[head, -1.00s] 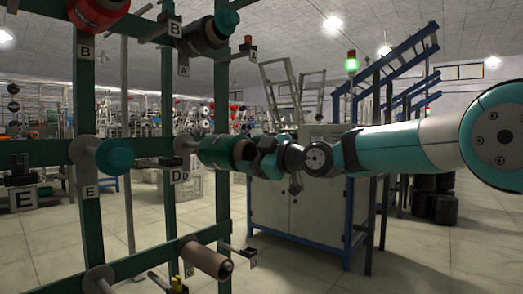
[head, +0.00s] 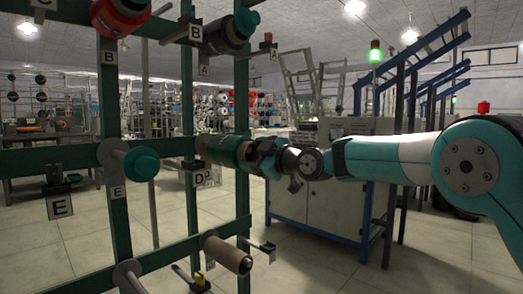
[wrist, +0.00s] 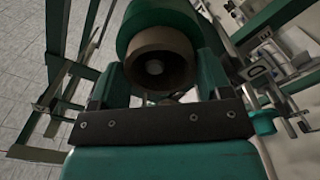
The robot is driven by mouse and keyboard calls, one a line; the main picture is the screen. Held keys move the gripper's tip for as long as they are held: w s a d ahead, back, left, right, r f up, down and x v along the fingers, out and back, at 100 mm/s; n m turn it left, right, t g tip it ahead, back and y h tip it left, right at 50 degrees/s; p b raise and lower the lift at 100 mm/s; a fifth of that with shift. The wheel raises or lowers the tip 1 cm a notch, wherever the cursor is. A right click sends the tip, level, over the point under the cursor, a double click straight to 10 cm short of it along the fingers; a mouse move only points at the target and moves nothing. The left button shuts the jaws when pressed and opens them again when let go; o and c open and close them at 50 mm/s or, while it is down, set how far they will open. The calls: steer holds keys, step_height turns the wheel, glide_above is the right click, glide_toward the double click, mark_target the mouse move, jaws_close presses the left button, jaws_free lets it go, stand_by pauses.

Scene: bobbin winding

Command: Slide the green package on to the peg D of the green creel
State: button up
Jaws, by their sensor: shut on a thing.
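The green package (head: 229,151) is a green cylinder lying level against the upright of the green creel (head: 191,90), by the label D (head: 198,180). My gripper (head: 252,155) is shut on its near end. In the wrist view the package (wrist: 160,22) sits between the two fingers, its brown tube end (wrist: 160,62) facing the camera. A paler round spot shows inside the tube bore. The peg D itself is hidden by the package, so I cannot tell how far the package is around it.
A dark package with a teal end (head: 225,34) and a red package (head: 120,17) are above. A brown tube (head: 228,254) is below. A grey cabinet (head: 310,190) stands behind my arm.

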mark_target(246, 153)
steer(key=p+x, duration=0.2)
steer(key=p, duration=0.1)
steer(key=shift+w+a+r, duration=0.1)
steer(key=shift+a+r, duration=0.05)
steer(key=shift+r, duration=0.15)
steer(key=shift+w+a+f+p, duration=0.2)
steer(key=shift+w+a+p, duration=0.15)
steer(key=shift+w+a, duration=0.1)
steer(key=shift+s, duration=0.1)
steer(key=shift+f+b, duration=0.35)
stand_by(0.3)
steer(key=o, duration=1.1)
steer(key=shift+f, duration=0.1)
steer(key=shift+d, duration=0.1)
